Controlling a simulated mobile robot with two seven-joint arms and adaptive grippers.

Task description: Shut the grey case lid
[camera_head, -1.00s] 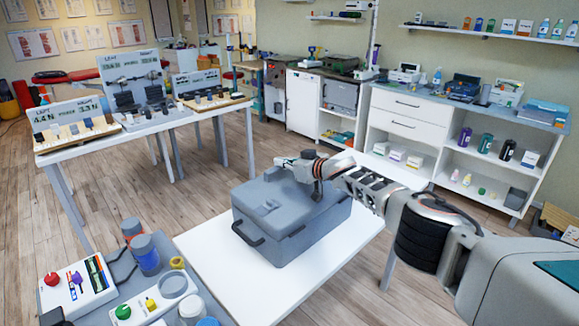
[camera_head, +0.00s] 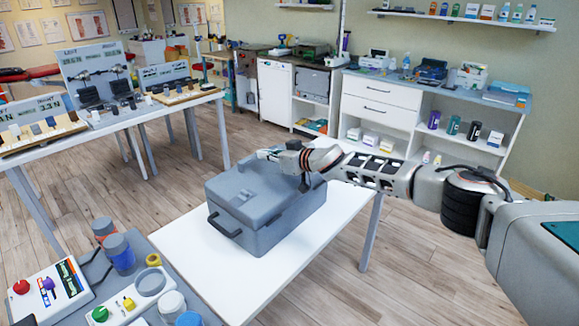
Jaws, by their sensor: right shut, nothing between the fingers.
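The grey case (camera_head: 285,226) stands on a white table. Its grey lid (camera_head: 243,190) lies flat on the body, with only a thin seam showing along the sides. A dark handle (camera_head: 223,225) is on the near left side. My right gripper (camera_head: 276,157) is shut and empty at the far part of the lid, seeming to touch or hover just over it; I cannot tell which. The gripper and wrist hide part of the lid's far edge. My left gripper is not in view.
The white table (camera_head: 222,272) has bare room around the case. White shelves (camera_head: 375,110) stand behind my right arm.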

